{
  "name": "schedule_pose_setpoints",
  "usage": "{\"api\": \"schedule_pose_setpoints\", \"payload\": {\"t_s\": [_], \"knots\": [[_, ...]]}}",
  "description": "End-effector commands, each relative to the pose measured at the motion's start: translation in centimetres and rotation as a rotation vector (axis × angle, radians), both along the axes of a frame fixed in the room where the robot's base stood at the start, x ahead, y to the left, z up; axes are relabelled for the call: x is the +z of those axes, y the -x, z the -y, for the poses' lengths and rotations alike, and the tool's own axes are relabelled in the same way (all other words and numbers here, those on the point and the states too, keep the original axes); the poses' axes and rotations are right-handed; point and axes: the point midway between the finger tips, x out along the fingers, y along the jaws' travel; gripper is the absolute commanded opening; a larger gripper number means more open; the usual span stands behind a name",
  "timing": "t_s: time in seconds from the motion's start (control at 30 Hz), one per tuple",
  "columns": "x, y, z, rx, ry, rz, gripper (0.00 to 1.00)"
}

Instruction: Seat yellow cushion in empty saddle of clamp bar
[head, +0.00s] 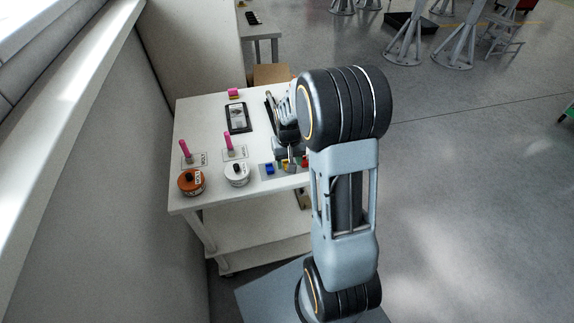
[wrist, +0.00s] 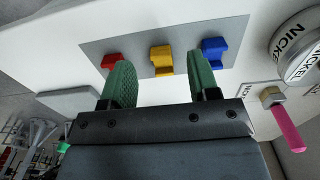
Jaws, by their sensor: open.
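The yellow cushion (wrist: 162,60) sits on a grey plate (wrist: 105,46) between a red cushion (wrist: 113,61) and a blue cushion (wrist: 214,50). The yellow cushion also shows small in the head view (head: 285,164), close below my gripper. In the wrist view my gripper (wrist: 159,75) is open, with one green finger on each side of the yellow cushion in the picture. Nothing is held, and I cannot tell whether the fingers touch the cushion. I cannot make out the clamp bar or its empty saddle; my arm hides part of the table.
The white table (head: 205,130) carries an orange-labelled pot (head: 191,182), a white nickel pot (head: 237,174), two pink-handled brushes (head: 228,141), a black-framed tablet (head: 237,118) and a pink block (head: 233,92). A wall stands left; open floor lies right.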

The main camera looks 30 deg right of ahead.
Motion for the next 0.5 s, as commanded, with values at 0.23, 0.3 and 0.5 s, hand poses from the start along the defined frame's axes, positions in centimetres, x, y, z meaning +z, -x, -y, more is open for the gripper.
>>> {"api": "schedule_pose_setpoints", "payload": {"t_s": [0.23, 0.3, 0.5], "knots": [[-2.7, -0.1, 0.0, 0.0, 0.0, -0.002, 0.55], [-3.0, -0.1, 0.0, 0.0, 0.0, 0.0, 0.55], [-3.0, -0.2, 0.0, 0.0, 0.0, 0.001, 0.55]]}}
